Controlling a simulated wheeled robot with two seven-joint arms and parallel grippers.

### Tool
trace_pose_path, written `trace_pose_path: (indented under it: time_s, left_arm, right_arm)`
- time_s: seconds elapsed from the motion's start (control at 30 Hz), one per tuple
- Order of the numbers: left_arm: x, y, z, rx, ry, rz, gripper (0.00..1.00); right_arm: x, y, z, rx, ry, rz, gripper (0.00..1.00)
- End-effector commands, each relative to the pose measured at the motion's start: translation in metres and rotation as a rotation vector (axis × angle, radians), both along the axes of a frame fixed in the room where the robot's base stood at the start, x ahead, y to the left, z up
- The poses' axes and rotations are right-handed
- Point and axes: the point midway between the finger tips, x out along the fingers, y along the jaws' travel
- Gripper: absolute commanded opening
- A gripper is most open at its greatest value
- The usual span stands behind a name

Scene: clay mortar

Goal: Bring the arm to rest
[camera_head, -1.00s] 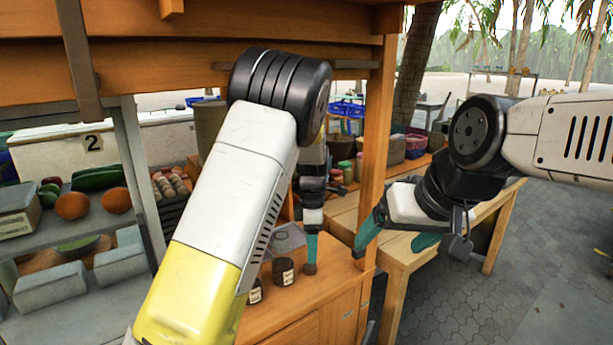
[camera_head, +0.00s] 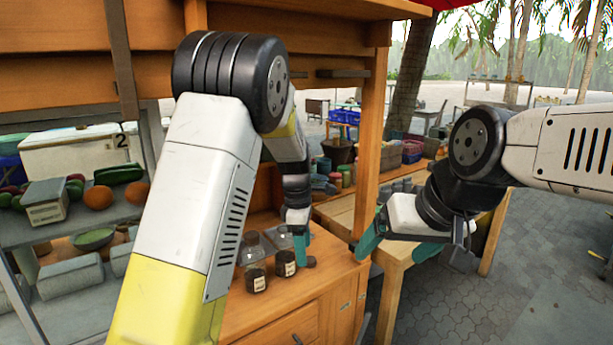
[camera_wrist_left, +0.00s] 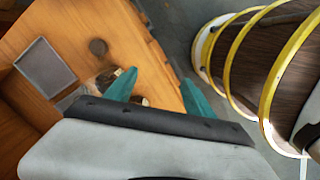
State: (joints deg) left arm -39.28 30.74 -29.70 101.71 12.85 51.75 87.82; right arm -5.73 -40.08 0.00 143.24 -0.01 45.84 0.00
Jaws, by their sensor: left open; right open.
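My left arm comes in from the left in the head view and bends down behind its elbow. The left gripper (camera_head: 302,250), with teal fingers, hangs low over the wooden counter (camera_head: 335,268), beside two labelled dark jars (camera_head: 256,279). In the left wrist view the left gripper (camera_wrist_left: 158,84) has its fingers spread apart with nothing held between them. My right gripper (camera_head: 400,248) is at the right in the head view, open and empty, in front of the wooden table.
A grey shelf (camera_head: 75,240) with fruit and boxes stands at the left. A wooden post (camera_head: 371,140) rises behind the grippers. A small round dark object (camera_wrist_left: 98,47) and a grey square tray (camera_wrist_left: 45,65) lie on the counter. Open paving (camera_head: 450,310) is at the right.

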Motion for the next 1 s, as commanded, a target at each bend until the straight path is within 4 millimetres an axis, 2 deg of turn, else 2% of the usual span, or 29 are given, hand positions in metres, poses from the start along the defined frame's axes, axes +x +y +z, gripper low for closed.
trace_pose_path:
  time_s: [0.23,0.37,0.5,0.7,0.9,1.0]
  left_arm:
    - [-0.025,0.026,0.042,-0.081,-0.063,-0.18,0.62]
    - [-0.049,0.046,0.073,-0.124,-0.138,-0.336,0.62]
    - [-0.088,0.07,0.11,-0.138,-0.262,-0.565,0.62]
    - [-0.15,0.101,0.147,-0.052,-0.452,-0.902,0.62]
    - [-0.207,0.123,0.162,0.137,-0.587,-1.21,0.62]
    - [-0.226,0.129,0.162,0.227,-0.616,-1.319,0.62]
  right_arm:
    - [0.0,0.0,0.0,0.0,0.0,0.0,0.84]
    - [0.0,0.0,0.0,0.0,0.0,0.0,0.84]
    - [0.0,0.0,0.0,0.0,0.0,0.0,0.84]
    - [0.0,0.0,0.0,0.0,0.0,0.0,0.84]
    - [0.0,0.0,0.0,0.0,0.0,0.0,0.84]
    - [0.0,0.0,0.0,0.0,0.0,0.0,0.84]
